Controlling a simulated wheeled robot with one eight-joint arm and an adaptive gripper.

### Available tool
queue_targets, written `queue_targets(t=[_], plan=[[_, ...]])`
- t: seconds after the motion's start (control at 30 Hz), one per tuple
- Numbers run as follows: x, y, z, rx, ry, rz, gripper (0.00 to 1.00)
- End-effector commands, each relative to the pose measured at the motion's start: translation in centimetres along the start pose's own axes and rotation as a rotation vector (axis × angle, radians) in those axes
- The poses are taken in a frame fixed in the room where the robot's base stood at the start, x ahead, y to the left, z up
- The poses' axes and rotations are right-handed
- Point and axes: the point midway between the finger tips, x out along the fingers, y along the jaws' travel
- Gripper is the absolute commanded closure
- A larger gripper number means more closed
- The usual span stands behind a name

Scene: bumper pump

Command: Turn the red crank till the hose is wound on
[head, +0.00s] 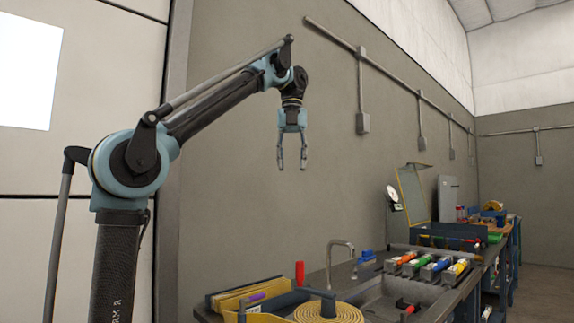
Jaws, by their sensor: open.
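My gripper (291,167) hangs fingers-down in the air in front of the grey wall, open and empty. It is well above the bench and touches nothing. An upright red handle (299,273), which looks like the crank's grip, stands near the front left of the bench. A flat tan coil (345,313), which looks like the hose wound in a spiral, lies right of it around a dark blue post (328,303). The bottom frame edge cuts off the coil, and the crank's lower part is hidden.
A tray with yellow sides (245,291) holds a purple item left of the red handle. A sink (385,298) with a curved tap (339,250) lies to the right. The air around my gripper is clear.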

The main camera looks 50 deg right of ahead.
Motion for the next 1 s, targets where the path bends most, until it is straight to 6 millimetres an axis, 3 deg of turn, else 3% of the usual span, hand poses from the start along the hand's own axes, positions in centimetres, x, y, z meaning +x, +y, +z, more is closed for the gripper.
queue_targets(t=[0.03, 0.17, 0.2, 0.33, 0.47, 1.0], plan=[[0.0, 0.0, 0.0, 0.0, 0.0, 0.0, 0.69], [0.0, 0.0, 0.0, 0.0, 0.0, 0.0, 0.99], [0.0, 0.0, 0.0, -0.004, 0.0, 0.0, 1.0], [0.5, 0.2, -0.2, -0.071, -0.009, -0.009, 1.0], [1.7, 0.7, -0.6, -0.253, -0.026, -0.033, 1.0], [10.4, 3.3, -3.1, -1.263, -0.042, -0.223, 1.0]])
